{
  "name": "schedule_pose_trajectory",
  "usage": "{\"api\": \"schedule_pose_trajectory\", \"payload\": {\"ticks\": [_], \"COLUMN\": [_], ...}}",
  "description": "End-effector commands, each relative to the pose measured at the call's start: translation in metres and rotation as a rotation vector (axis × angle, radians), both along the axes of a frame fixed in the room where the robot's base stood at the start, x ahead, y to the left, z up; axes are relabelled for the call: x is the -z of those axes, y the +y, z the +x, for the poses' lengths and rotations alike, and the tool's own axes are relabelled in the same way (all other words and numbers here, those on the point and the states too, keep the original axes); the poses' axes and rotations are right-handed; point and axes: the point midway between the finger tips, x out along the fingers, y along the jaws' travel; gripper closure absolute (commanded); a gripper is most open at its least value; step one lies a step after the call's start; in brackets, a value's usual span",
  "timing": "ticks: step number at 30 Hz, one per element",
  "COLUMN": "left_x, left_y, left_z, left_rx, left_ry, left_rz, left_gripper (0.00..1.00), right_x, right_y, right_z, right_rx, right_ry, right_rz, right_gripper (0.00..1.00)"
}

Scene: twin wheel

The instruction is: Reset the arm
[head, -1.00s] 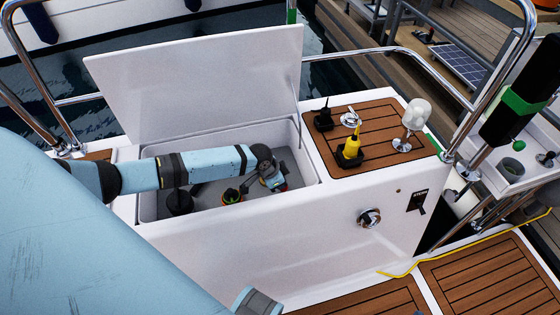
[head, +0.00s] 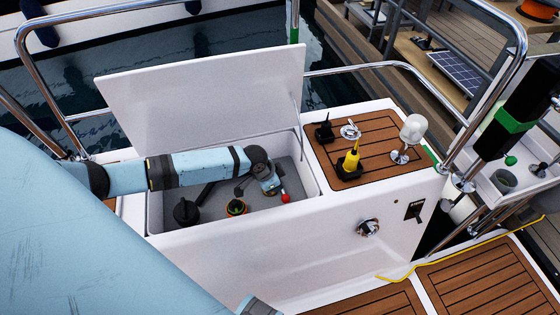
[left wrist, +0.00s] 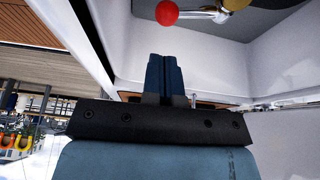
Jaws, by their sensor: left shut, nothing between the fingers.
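My left arm reaches from the left over the open white locker (head: 225,240). My left gripper (left wrist: 164,60) shows in the left wrist view with its two dark blue fingers pressed together and nothing between them. In the head view the wrist is over the right part of the locker's opening, and the fingertips are hard to make out. A red knob (head: 285,198) shows just beside the wrist; in the left wrist view the red knob (left wrist: 167,13) is beyond the fingertips, apart from them in the picture. My right gripper is not in view.
The raised white lid (head: 205,90) stands behind my arm. An orange-green round fitting (head: 236,207) and a black one (head: 186,211) sit inside the locker. Right of it, the teak top (head: 378,150) carries a yellow device (head: 350,158) and a white lamp (head: 413,128). Steel rails surround the area.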

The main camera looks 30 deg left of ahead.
Motion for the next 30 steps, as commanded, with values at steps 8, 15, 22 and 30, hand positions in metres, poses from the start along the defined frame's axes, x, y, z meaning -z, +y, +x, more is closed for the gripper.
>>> {"api": "schedule_pose_trajectory", "payload": {"ticks": [8, 15, 22, 30], "left_x": [-0.045, -0.055, -0.053, -0.046], "left_y": [0.001, 0.001, -0.007, -0.099], "left_z": [-0.025, -0.03, -0.033, -0.079], "left_rx": [0.001, 0.0, 0.002, -0.014], "left_ry": [-0.002, -0.002, -0.008, -0.139], "left_rz": [0.0, -0.001, -0.013, -0.177], "left_gripper": [1.0, 1.0, 1.0, 1.0], "right_x": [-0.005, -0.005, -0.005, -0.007], "right_y": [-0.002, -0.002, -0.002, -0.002], "right_z": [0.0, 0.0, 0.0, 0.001], "right_rx": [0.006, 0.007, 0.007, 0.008], "right_ry": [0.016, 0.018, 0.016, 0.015], "right_rz": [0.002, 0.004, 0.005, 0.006], "right_gripper": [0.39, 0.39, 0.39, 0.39]}}
